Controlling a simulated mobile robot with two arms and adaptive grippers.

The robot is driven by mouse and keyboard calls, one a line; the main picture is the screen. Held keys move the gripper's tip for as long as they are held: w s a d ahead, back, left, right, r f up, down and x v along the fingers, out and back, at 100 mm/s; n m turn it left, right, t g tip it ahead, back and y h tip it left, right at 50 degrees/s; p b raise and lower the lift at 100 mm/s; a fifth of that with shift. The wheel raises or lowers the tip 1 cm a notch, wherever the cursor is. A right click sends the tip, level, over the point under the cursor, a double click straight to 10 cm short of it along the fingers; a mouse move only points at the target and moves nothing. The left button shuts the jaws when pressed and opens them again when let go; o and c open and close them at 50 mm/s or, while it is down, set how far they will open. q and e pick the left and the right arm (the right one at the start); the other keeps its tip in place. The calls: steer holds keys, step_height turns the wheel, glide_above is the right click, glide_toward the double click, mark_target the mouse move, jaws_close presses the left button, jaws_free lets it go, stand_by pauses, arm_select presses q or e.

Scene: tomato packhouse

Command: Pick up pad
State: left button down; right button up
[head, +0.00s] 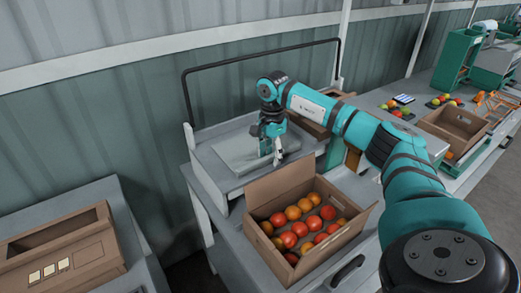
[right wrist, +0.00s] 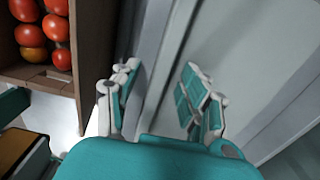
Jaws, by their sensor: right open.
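A pale grey flat sheet, which looks like the pad (head: 236,152), lies in the shallow grey tray (head: 206,172) at the back of the bench. My right gripper (head: 272,156) points down at the right part of the sheet and hides some of it. In the right wrist view my right gripper (right wrist: 160,95) is open, with its two teal-padded fingers apart and nothing between them. A pale grey surface lies beyond the fingers. I cannot tell whether the fingertips touch the sheet. My left gripper is not in view.
A cardboard box of tomatoes (head: 268,253) stands open in front of the tray; its wall shows in the right wrist view (right wrist: 83,90). A black rail frame (head: 262,51) rises behind the tray. Another box (head: 440,130) stands right.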

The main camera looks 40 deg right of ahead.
steer(key=shift+c, duration=0.4)
jaws_close()
steer(key=shift+r, duration=0.1)
